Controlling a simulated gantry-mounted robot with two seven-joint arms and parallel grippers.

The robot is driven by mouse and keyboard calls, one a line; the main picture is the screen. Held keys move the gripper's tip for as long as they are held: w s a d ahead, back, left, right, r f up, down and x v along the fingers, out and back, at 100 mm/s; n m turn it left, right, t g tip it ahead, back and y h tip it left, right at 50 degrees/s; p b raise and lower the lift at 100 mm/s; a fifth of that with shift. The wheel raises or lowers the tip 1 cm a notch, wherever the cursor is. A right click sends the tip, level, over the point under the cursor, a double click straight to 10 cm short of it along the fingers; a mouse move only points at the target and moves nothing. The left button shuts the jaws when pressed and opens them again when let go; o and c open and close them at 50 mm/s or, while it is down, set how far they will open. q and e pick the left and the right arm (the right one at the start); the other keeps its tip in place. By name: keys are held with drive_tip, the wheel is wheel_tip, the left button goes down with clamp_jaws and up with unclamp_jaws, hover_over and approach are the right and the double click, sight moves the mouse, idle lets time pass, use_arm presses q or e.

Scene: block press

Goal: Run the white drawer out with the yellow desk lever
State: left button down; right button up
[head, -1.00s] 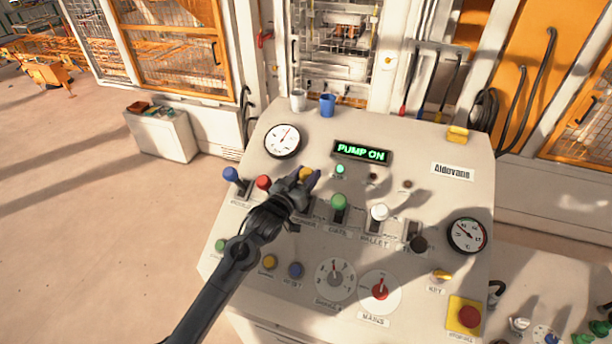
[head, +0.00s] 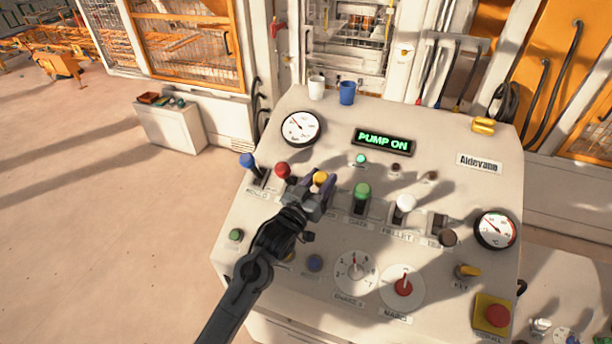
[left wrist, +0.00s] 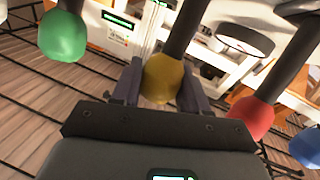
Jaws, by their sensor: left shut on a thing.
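The yellow desk lever's knob (head: 320,179) stands in the lever row between the red lever (head: 282,170) and the green lever (head: 362,191). My left gripper (head: 318,190) is shut on the yellow knob. In the left wrist view the yellow knob (left wrist: 163,80) sits between the two fingers, its dark shaft running up out of the picture. The gripper hides the lever's slot in the head view. I cannot make out the white drawer for sure. My right gripper is out of view.
Blue (head: 247,161), white (head: 405,203) and black (head: 447,237) knobs share the sloping desk (head: 450,130). The display (head: 384,141) reads PUMP ON. A white cup (head: 316,88) and a blue cup (head: 347,92) stand at its back edge. A red button (head: 497,315) is front right.

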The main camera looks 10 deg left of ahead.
use_arm(q)
drive_tip(key=shift+f, duration=0.1)
drive_tip(key=c, duration=0.6)
unclamp_jaws()
drive_tip(key=shift+s, duration=0.1)
drive_tip(key=b+v, duration=0.2)
drive_tip(key=v, duration=0.8)
drive_tip(key=shift+s+a, duration=0.1)
drive_tip(key=shift+s, duration=0.2)
drive_tip(key=shift+f, duration=0.1)
